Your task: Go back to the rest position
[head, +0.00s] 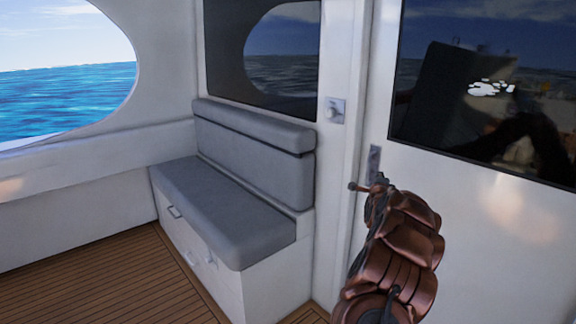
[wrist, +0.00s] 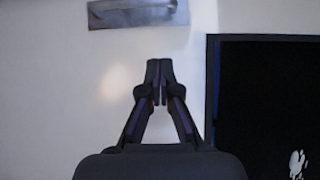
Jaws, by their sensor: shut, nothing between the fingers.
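My gripper (wrist: 159,68) shows in the wrist view with its two dark fingers together at the tips and nothing between them. It points at the white door panel (wrist: 60,110), below a grey metal plate (wrist: 135,12) at the top edge of that view. In the head view my copper-coloured arm reaches up from the bottom right, and my gripper (head: 378,182) is a small dark shape beside the door handle (head: 355,187). I cannot tell from these frames whether it touches the handle or its plate.
A white door (head: 420,175) with a dark window (head: 490,90) stands at the right. A grey cushioned bench (head: 215,195) on a white base stands left of it, under a dark pane (head: 225,60). The wooden floor (head: 90,285) is clear at the lower left.

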